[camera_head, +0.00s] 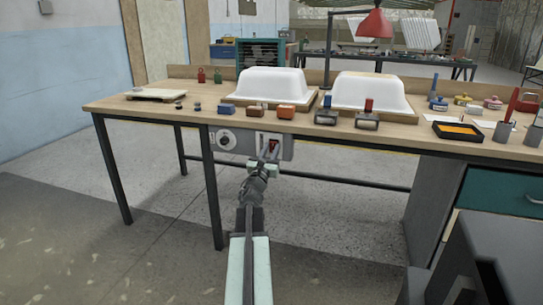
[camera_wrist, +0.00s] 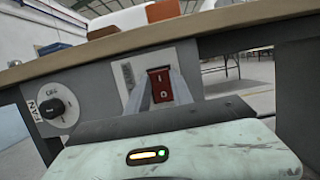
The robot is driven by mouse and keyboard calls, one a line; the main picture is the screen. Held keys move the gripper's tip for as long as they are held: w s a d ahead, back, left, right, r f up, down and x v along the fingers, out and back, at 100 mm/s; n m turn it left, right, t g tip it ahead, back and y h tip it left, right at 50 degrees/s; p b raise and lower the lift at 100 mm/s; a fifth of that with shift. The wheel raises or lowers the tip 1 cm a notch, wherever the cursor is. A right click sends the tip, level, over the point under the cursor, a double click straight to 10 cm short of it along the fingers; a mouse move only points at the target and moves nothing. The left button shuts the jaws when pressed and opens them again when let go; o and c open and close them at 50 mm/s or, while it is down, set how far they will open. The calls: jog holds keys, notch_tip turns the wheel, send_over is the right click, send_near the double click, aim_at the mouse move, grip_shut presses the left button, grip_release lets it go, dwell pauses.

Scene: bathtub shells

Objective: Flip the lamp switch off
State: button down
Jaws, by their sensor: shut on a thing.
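The lamp switch (camera_head: 273,145) is a small red rocker on a grey panel under the front edge of the workbench. In the wrist view the red rocker (camera_wrist: 160,84) shows white marks on its face, on a pale plate. My gripper (camera_head: 270,153) reaches up to the panel from below. In the wrist view my gripper's fingers (camera_wrist: 158,92) stand on either side of the red rocker and are shut on it. The red lamp (camera_head: 375,24) hangs above the bench at the upper right; I cannot tell whether it is lit.
A round black dial (camera_wrist: 52,108) sits left of the switch on the same panel. The wooden bench top (camera_head: 190,117) overhangs it and carries two white tub shells (camera_head: 272,85) (camera_head: 370,92) and small blocks. Bench legs stand nearby; the floor at left is clear.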

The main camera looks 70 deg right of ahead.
jog(key=c, duration=1.1)
grip_release()
jog(key=b+v, duration=0.2)
jog(key=v, duration=0.6)
jog(key=shift+d, duration=0.1)
